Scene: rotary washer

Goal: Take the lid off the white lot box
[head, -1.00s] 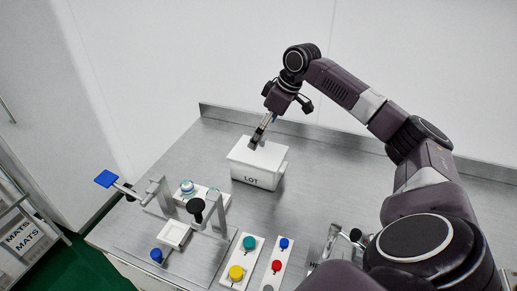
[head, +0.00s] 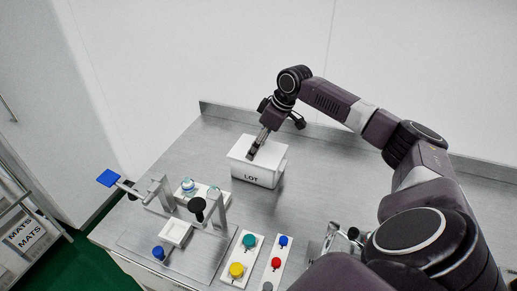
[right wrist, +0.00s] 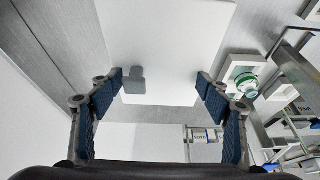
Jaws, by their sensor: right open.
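The white lot box (head: 254,178), marked LOT on its front, stands on the steel bench with its white lid (head: 270,151) on top. My right gripper (head: 251,155) points down at the lid's left part in the head view. In the right wrist view the lid (right wrist: 170,40) fills the upper middle, with a small grey tab (right wrist: 133,80) on it. The right gripper's blue-padded fingers (right wrist: 160,84) are spread wide, with the tab between them, nearer the left finger. They hold nothing. My left gripper is not in view.
A fixture with a blue-ended lever (head: 109,178) and a black knob (head: 197,205) stands front left of the box. Button panels (head: 240,258) are at the front. A raised backsplash (head: 345,139) runs behind. The bench right of the box is clear.

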